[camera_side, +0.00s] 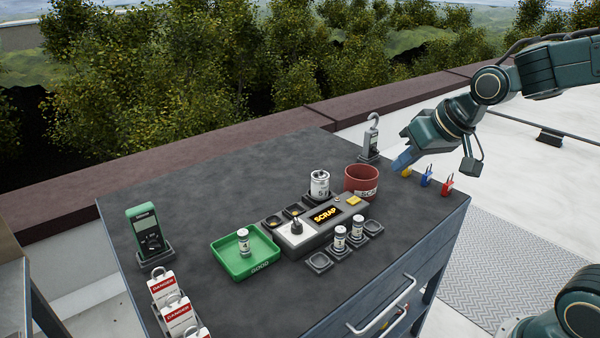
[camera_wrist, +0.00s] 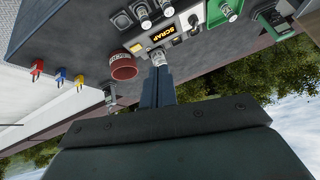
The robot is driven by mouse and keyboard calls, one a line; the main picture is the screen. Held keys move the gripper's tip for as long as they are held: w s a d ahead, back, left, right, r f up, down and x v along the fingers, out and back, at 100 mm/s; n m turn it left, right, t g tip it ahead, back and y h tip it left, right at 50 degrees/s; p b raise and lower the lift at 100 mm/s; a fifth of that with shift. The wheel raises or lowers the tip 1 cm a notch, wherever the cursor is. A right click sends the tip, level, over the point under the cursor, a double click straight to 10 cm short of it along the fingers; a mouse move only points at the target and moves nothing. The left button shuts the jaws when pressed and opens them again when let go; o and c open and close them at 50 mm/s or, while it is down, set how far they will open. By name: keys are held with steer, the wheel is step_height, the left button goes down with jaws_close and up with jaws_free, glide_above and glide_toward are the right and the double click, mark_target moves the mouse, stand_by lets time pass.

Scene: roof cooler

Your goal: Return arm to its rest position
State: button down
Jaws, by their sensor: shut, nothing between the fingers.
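My gripper (camera_side: 402,163) is raised above the far right of the dark bench (camera_side: 215,205), near the clamp meter and padlocks, and touches nothing that I can see. Its blue-grey fingers are shut and empty; they also show in the wrist view (camera_wrist: 157,80). A silver capacitor (camera_side: 320,184) stands behind the tester (camera_side: 300,236), whose display reads SCRAP. A small capacitor (camera_side: 243,241) stands in the green GOOD tray (camera_side: 262,266). Two more (camera_side: 340,240) stand in black holders at the front. The red bin (camera_side: 361,181) is right of the silver capacitor; its inside is mostly hidden.
A clamp meter (camera_side: 371,140) stands upright at the back edge. Yellow, blue (camera_side: 426,177) and red padlocks sit along the right edge. A green multimeter (camera_side: 148,233) and DANGER tags (camera_side: 175,310) line the left side. The bench's back left is clear.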

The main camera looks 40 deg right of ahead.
steer(key=s+a+r+n, duration=0.1)
steer(key=s, duration=0.7)
steer(key=s+a+n+g, duration=0.1)
steer(key=s, duration=0.7)
steer(key=shift+s+r+n, duration=0.3)
steer(key=shift+r, duration=0.1)
